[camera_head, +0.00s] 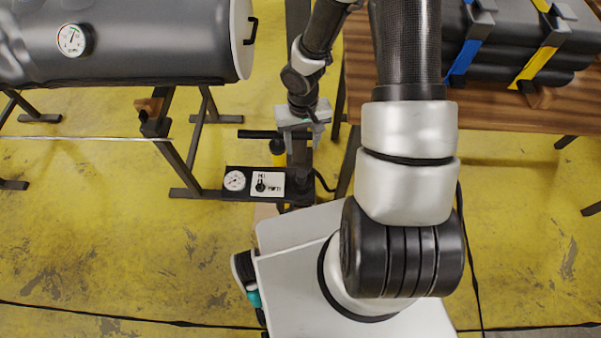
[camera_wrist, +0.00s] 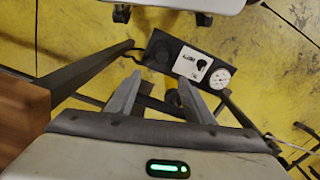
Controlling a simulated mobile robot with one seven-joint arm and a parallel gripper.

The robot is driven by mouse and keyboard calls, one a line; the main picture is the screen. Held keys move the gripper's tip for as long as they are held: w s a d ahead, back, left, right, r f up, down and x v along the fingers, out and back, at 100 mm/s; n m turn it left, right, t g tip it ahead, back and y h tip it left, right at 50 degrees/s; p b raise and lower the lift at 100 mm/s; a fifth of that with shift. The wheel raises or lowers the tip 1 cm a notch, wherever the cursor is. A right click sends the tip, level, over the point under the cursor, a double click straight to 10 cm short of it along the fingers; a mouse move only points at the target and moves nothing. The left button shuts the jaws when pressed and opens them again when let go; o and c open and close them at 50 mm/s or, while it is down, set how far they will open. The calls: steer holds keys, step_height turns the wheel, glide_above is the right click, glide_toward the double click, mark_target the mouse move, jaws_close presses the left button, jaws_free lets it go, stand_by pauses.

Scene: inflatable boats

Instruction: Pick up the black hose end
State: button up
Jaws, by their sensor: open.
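My gripper (camera_head: 300,141) hangs over the pump, fingers pointing down. In the wrist view its two fingers (camera_wrist: 161,82) stand apart with nothing held between them. The pump has a black panel (camera_head: 211,195) with a white gauge and a white switch plate; the panel also shows beyond the fingertips in the wrist view (camera_wrist: 160,46). A short thin black hose (camera_head: 323,183) curves out at the panel's right side. It also shows as a dark curve near the panel in the wrist view (camera_wrist: 139,58). I cannot clearly make out its end.
A grey inflatable tube (camera_head: 150,40) with a gauge lies on black metal stands at left. A wooden table (camera_head: 500,110) at right bears dark folded boats with blue and yellow straps. A thin black line (camera_head: 100,315) crosses the yellow floor. Floor at lower left is mostly clear.

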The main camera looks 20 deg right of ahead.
steer(key=b, duration=0.4)
glide_toward(301, 173)
steer(key=f, duration=0.5)
steer(key=shift+w+d+f, duration=0.25)
steer(key=f, duration=0.1)
steer(key=f+b, duration=0.1)
steer(key=f, duration=0.1)
steer(key=f+b, duration=0.1)
steer(key=f, duration=0.1)
steer(key=shift+s+a+f, duration=0.1)
steer(key=shift+s+a, duration=0.15)
steer(key=c, duration=1.2)
